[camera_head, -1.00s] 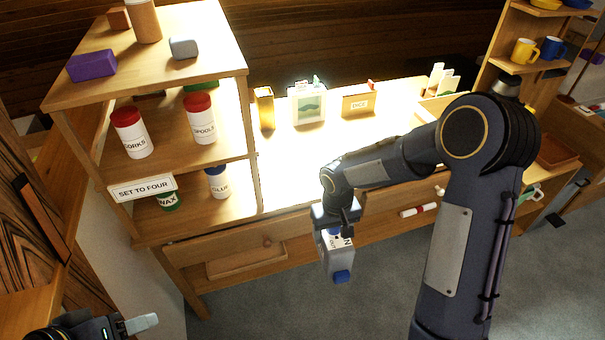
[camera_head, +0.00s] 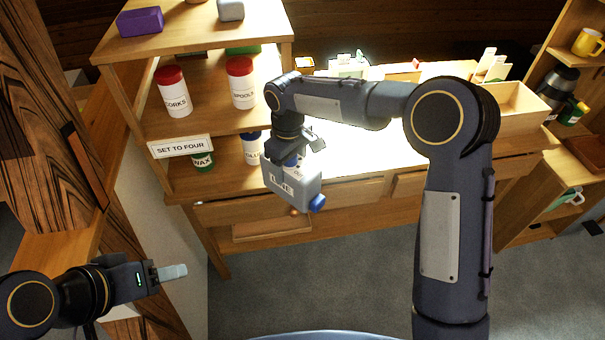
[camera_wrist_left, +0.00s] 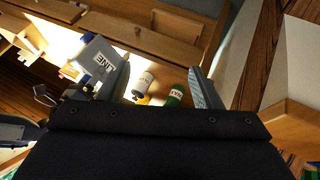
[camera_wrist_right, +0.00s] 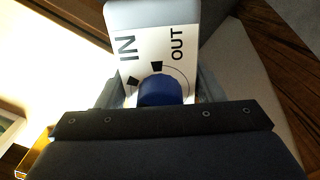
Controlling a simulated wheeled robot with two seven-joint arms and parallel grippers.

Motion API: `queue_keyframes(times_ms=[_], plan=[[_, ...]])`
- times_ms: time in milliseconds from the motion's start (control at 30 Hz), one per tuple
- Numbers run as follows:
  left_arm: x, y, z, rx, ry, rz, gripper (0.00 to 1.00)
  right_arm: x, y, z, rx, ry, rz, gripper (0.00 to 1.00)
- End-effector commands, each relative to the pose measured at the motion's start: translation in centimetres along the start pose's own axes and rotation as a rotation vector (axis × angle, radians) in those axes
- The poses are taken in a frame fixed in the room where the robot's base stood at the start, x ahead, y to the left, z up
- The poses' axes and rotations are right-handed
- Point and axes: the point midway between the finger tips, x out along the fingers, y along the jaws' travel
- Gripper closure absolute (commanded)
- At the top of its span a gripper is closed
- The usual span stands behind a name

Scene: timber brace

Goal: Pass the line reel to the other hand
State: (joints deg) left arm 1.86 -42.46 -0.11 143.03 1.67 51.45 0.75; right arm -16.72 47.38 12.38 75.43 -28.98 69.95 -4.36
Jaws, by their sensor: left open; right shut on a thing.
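The line reel (camera_head: 292,185) is a grey box with a blue knob at its lower right and "LINE" lettering. My right gripper (camera_head: 291,155) is shut on it and holds it in the air in front of the shelf unit. In the right wrist view the reel (camera_wrist_right: 140,45) shows a white face marked IN and OUT, with a blue knob between the fingers. My left gripper (camera_head: 172,272) is open and empty at the lower left, apart from the reel. In the left wrist view the reel (camera_wrist_left: 98,62) appears at the upper left, beyond the left finger.
A wooden shelf unit (camera_head: 200,125) with jars and a "SET TO FOUR" sign (camera_head: 180,147) stands behind the reel. A bench with drawers (camera_head: 350,195) runs to the right. A dark-grained wooden post (camera_head: 60,130) rises behind my left arm. The space between the grippers is clear.

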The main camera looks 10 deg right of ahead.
Motion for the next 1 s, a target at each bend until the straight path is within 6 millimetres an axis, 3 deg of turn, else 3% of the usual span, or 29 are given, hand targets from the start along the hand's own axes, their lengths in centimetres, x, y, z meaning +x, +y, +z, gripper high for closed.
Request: queue_keyframes(times_ms=[167,333,467,600,700,833,1000], plan=[[1.1,-1.2,-2.4,0.044,0.045,-0.068,0.42,-0.2,-0.1,-0.3,-0.011,0.000,0.000,0.67],[3.8,-2.9,-8.2,0.205,0.172,-0.177,0.42,-0.2,-0.1,-0.2,-0.010,0.001,0.000,0.67],[6.8,-2.2,-12.8,0.391,0.289,-0.181,0.42,-0.2,-0.1,-0.2,-0.009,0.001,0.000,0.67],[10.5,0.8,-16.1,0.591,0.405,-0.074,0.42,-0.2,-0.1,-0.2,-0.009,0.001,0.000,0.67],[13.1,4.0,-16.8,0.712,0.478,0.062,0.42,-0.2,-0.1,-0.2,-0.009,0.001,0.000,0.67],[15.3,8.0,-16.2,0.810,0.553,0.263,0.42,-0.2,-0.1,-0.2,-0.009,0.001,0.000,0.67],[16.2,11.4,-14.8,0.859,0.614,0.467,0.42,-0.2,-0.1,-0.2,-0.009,0.001,0.000,0.67]])
